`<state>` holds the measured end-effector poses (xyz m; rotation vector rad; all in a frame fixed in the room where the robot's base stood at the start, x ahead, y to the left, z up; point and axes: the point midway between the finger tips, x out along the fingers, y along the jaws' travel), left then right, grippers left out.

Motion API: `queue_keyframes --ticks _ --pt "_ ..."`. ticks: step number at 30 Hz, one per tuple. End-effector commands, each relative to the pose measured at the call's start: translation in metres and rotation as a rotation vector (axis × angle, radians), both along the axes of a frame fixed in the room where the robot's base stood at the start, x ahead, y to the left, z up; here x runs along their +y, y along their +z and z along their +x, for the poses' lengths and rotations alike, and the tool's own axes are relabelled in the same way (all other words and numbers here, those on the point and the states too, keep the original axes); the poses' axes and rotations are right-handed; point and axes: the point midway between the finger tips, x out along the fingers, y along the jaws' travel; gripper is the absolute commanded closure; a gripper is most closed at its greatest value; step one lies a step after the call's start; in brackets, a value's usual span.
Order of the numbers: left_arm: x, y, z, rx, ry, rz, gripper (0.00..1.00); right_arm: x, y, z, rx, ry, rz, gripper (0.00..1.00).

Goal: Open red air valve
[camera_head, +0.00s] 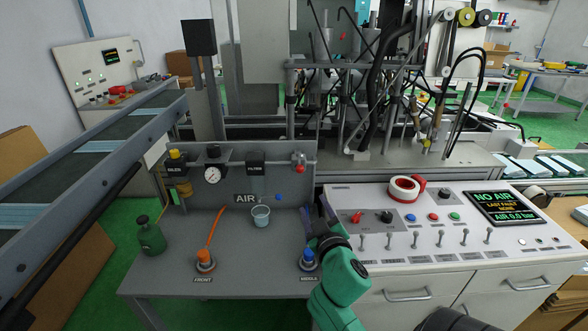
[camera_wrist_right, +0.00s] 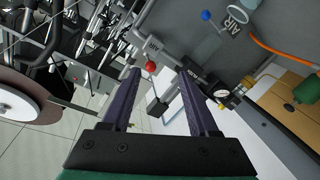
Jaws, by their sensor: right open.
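The red air valve (camera_head: 299,160) has a small red ball knob. It is mounted at the right end of the grey AIR panel (camera_head: 224,195), in the head view. In the right wrist view, the red knob (camera_wrist_right: 151,66) appears between my open fingers, beyond their tips. My right gripper (camera_head: 317,208) has dark purple fingers and is just below and right of the valve in the head view. It is open and empty in the wrist view (camera_wrist_right: 160,76), apart from the knob. My left gripper is not in view.
A pressure gauge (camera_head: 212,175) and yellow-topped unit (camera_head: 176,168) are on the panel's left. A cup (camera_head: 261,216), green bottle (camera_head: 151,236) and orange hose (camera_head: 216,228) are on the grey bench. The control display (camera_head: 494,207) reads NO AIR, 0.0 bar. A tape roll (camera_head: 404,190) lies on the console.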

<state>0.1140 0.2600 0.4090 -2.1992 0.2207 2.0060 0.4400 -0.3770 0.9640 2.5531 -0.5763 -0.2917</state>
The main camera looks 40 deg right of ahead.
Motion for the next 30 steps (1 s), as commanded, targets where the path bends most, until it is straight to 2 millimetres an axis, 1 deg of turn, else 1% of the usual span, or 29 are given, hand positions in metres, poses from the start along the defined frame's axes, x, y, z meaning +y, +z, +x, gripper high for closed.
queue_keyframes --ticks 1,3,4,8,12,18,21,25,30 --pt "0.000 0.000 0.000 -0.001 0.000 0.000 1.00 -0.001 0.016 0.000 -0.040 0.007 -0.040 0.40" --pt "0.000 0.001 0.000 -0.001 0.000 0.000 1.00 -0.001 0.029 0.002 -0.071 0.018 -0.073 0.40" --pt "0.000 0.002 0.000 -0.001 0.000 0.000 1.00 -0.001 0.030 0.004 -0.074 0.019 -0.077 0.40" --pt "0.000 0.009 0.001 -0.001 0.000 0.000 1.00 -0.010 0.033 0.023 -0.075 0.020 -0.079 0.40" --pt "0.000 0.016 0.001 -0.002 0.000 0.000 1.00 -0.027 0.033 0.057 -0.072 0.018 -0.079 0.40" --pt "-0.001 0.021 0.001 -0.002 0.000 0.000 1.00 -0.050 0.031 0.104 -0.071 0.017 -0.076 0.40" --pt "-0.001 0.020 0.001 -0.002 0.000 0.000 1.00 -0.058 0.029 0.120 -0.071 0.018 -0.075 0.40" --pt "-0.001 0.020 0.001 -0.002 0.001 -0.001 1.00 -0.063 0.028 0.130 -0.070 0.017 -0.074 0.40" --pt "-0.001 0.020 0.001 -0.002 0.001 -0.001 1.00 -0.064 0.028 0.131 -0.069 0.018 -0.074 0.40"
